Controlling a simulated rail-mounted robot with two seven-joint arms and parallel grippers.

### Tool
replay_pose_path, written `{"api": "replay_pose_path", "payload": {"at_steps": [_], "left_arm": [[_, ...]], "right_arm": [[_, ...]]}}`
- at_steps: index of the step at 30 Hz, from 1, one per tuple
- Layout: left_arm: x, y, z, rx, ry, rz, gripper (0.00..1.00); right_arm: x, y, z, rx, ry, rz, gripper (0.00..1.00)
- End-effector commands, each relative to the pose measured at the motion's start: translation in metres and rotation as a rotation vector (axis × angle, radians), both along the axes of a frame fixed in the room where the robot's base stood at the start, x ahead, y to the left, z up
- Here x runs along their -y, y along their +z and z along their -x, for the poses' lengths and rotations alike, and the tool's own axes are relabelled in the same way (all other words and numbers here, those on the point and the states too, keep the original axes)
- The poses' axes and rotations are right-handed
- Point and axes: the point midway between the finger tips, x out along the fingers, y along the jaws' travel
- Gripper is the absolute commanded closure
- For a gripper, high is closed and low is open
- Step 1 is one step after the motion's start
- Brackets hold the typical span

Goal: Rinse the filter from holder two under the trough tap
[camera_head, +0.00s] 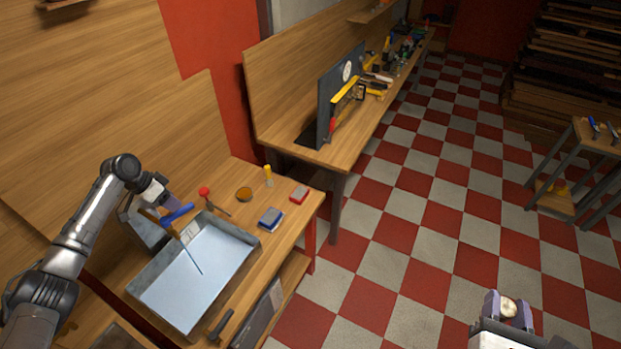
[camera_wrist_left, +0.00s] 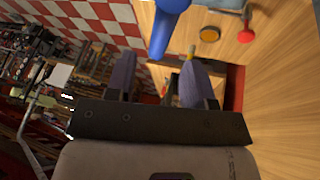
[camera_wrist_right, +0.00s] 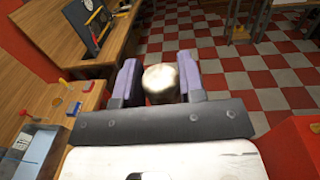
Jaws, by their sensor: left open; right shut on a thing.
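The trough (camera_head: 249,238) is a grey-rimmed metal basin on the bench at the left, with a pale blue inside. A blue tap part (camera_head: 178,214) is at its back edge; a blue part also shows close up in the left wrist view (camera_wrist_left: 163,28). A thin blue line, perhaps water, runs down inside the trough. My left gripper (camera_head: 160,216) is open beside the blue part, with nothing between its fingers. My right gripper (camera_head: 509,309) is shut on a round, brass-beige thing (camera_wrist_right: 161,84), perhaps the filter, over the floor away from the trough. I cannot make out holder two.
On the bench beyond the trough are a red-topped item (camera_head: 204,191), an amber disc (camera_head: 244,194), a yellow-topped item (camera_head: 268,175), a blue block (camera_head: 270,217) and a red block (camera_head: 299,194). A second bench holds tools. The checkered floor (camera_head: 400,230) is open.

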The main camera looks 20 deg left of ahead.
Motion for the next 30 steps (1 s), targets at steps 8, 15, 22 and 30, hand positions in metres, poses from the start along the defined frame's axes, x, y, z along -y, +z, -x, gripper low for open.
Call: {"api": "replay_pose_path", "payload": {"at_steps": [8, 15, 22, 30], "left_arm": [[-0.015, 0.043, 0.015, 0.001, 0.0, -0.001, 0.52], [-0.022, 0.065, 0.021, 0.001, 0.0, 0.0, 0.52], [-0.023, 0.07, 0.023, 0.0, 0.0, 0.001, 0.52], [-0.023, 0.07, 0.023, -0.003, 0.009, 0.001, 0.52]], "right_arm": [[0.0, -0.012, 0.0, 0.0, 0.0, 0.0, 0.87], [0.0, -0.016, 0.0, 0.0, 0.0, 0.0, 0.87], [0.0, -0.016, 0.0, 0.0, 0.0, 0.0, 0.87], [0.0, -0.016, 0.0, 0.0, 0.0, 0.0, 0.87]]}}
